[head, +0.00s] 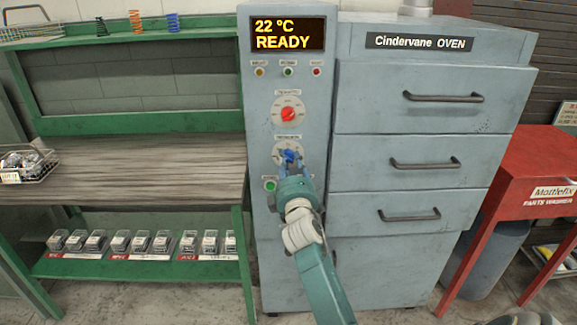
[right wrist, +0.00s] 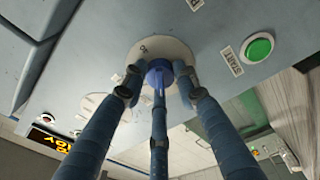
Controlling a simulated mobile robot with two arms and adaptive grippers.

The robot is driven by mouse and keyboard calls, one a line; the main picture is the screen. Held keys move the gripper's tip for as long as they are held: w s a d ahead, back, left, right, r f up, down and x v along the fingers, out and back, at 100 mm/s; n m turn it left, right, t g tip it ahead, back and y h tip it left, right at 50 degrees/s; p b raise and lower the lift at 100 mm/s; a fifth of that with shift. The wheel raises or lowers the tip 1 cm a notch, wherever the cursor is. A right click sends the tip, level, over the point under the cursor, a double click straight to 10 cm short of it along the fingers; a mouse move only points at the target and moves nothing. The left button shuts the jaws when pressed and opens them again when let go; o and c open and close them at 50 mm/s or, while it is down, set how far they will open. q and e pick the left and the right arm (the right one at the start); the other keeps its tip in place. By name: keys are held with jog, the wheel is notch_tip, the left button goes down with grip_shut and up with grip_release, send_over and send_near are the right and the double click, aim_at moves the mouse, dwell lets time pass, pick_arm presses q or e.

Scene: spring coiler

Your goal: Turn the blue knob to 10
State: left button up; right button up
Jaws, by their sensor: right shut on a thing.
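The blue knob (right wrist: 159,66) sits on a pale round dial (right wrist: 150,47) on the oven's control panel. In the head view my right gripper (head: 290,163) covers most of the knob and its dial (head: 278,152). In the right wrist view the fingers of my right gripper (right wrist: 160,76) close around the knob from several sides. The knob's setting is too small and too covered to read. My left gripper is out of view.
A red knob (head: 288,114) sits just above, under the display (head: 287,34) reading 22 °C READY. A green START button (right wrist: 258,48) is close beside the dial. Oven drawers (head: 440,115) are shut at right; a green-framed workbench (head: 130,165) stands at left.

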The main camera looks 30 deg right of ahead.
jog(key=shift+d+f+m, duration=0.15)
jog(key=shift+f+m, duration=0.05)
jog(key=shift+m, duration=0.1)
jog(key=o, duration=1.1)
jog(key=shift+s+d, duration=0.1)
jog(key=shift+s+a, duration=0.1)
jog(key=shift+a, duration=0.1)
jog(key=v, duration=1.1)
jog(key=shift+s+a, duration=0.1)
jog(key=shift+s, duration=0.25)
jog(key=shift+f, duration=0.1)
